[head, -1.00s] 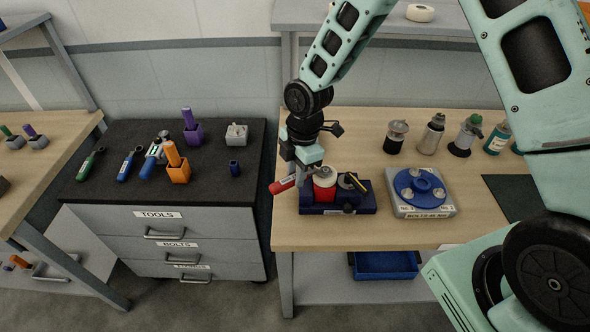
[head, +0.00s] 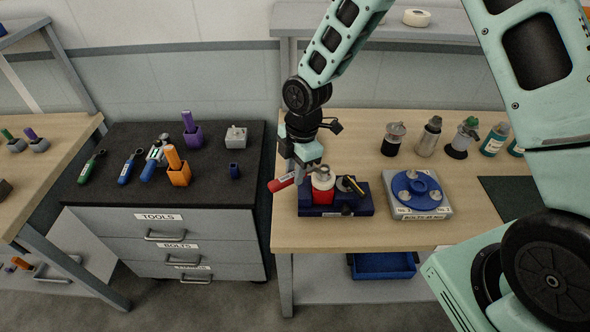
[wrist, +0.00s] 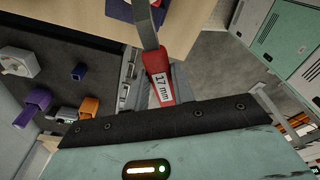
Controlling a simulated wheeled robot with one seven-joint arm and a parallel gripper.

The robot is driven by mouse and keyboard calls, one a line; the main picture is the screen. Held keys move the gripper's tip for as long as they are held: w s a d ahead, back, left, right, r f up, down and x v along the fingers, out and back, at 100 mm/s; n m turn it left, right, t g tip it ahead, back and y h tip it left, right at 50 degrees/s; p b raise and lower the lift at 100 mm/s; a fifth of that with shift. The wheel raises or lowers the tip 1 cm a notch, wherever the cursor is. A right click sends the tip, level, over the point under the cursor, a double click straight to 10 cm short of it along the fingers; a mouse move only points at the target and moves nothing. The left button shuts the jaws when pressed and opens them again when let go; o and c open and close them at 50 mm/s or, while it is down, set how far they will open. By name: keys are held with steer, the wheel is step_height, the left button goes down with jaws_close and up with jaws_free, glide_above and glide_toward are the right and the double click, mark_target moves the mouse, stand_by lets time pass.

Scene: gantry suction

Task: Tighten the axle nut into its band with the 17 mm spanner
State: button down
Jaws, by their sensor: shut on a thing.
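My gripper (head: 301,170) is shut on the red-handled spanner (head: 282,183) at the left end of the workbench. In the wrist view the spanner (wrist: 159,84) shows its "17 mm" label, and its steel shank runs to the top edge of the picture. A dark blue fixture (head: 335,205) sits on the bench below my gripper. It carries a red and white round part (head: 323,186) and, to the right, a dark round part with a yellow pointer (head: 351,184). The spanner's jaw, the axle nut and its band cannot be made out.
A grey unit with a blue disc (head: 416,190) stands right of the fixture. Several bottles (head: 430,137) line the back of the bench. A black-topped tool cabinet (head: 110,200) with several tools stands left, across a gap.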

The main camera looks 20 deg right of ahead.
steer(key=shift+r, duration=0.15)
step_height(320, 180, up, 4)
steer(key=p, duration=0.3)
steer(key=shift+d+f, duration=0.1)
steer(key=shift+f, duration=0.1)
